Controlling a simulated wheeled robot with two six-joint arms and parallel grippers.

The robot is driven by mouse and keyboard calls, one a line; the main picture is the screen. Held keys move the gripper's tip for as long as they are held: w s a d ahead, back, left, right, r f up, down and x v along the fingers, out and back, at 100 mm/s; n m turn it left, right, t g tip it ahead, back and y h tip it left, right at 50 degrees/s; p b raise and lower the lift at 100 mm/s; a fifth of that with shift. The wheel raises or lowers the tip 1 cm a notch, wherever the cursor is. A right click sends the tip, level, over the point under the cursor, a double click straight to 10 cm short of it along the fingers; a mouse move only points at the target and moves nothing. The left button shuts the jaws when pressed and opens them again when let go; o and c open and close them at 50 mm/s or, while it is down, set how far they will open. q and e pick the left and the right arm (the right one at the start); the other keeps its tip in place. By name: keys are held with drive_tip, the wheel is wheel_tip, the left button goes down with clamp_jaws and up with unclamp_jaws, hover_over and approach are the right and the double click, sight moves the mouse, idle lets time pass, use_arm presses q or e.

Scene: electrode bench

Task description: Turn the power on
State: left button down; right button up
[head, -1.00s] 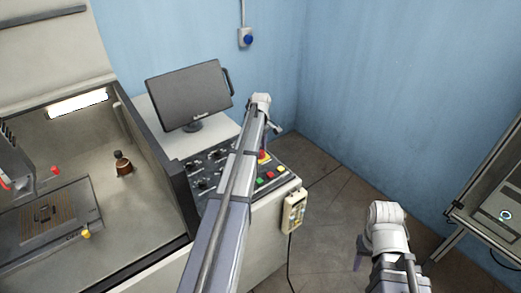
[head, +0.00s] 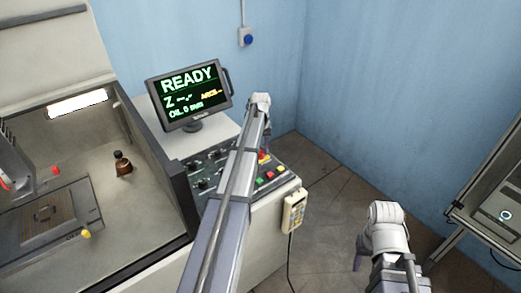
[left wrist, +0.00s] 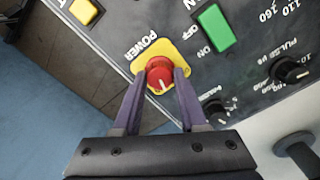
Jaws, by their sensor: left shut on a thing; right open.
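The red power knob (left wrist: 160,74) sits on a yellow plate (left wrist: 178,51) marked POWER, with OFF and ON labels beside it, in the left wrist view. My left gripper (left wrist: 162,80) is shut on the knob, one finger on each side. In the head view my left gripper (head: 262,130) is over the control panel (head: 203,170), and my arm hides part of the panel. The monitor (head: 190,92) is lit and reads READY. My right gripper (head: 360,262) is low at the right, over the floor, away from the panel.
A green button (left wrist: 215,28) and black dials (left wrist: 290,70) lie near the knob. A hand pendant (head: 294,211) hangs on the cabinet's front. The open machine tank (head: 150,170) is at left, and a bench (head: 485,200) is at far right.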

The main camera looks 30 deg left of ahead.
sight(261, 151)
use_arm(q)
drive_tip(key=shift+m, duration=2.2)
drive_tip(key=shift+c, duration=2.3)
unclamp_jaws()
drive_tip(key=shift+r, duration=0.1)
wheel_tip(261, 151, up, 8)
drive_tip(key=p, duration=0.8)
drive_tip(key=shift+f, duration=0.2)
